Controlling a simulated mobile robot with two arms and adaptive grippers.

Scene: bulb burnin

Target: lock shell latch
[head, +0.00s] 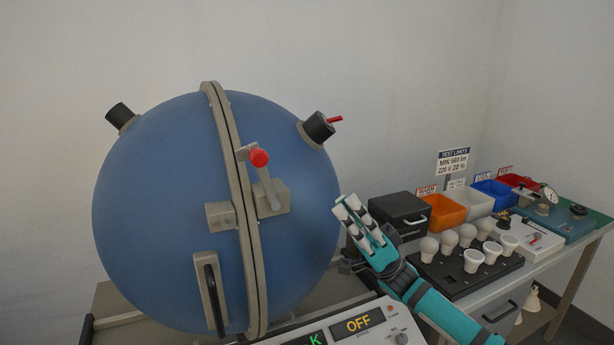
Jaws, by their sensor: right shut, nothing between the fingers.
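The blue sphere shell (150,210) stands at the left, and its two halves meet at a grey flange (238,190). The latch lever (265,180) has a red knob (259,158) and stands roughly upright on a grey block (271,199) on the right half. A second grey block (220,216) sits on the left half, with a black pull handle (212,290) below it. My right gripper (346,207) is shut and empty, to the right of the shell and apart from the latch. My left gripper is out of view.
A control panel (340,330) reading OFF is below the shell. On the right bench are a black tray (462,280) with several bulbs, a black box (398,213), coloured bins (443,212) and a teal fixture (560,215). A black port (319,127) sticks out of the shell's upper right.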

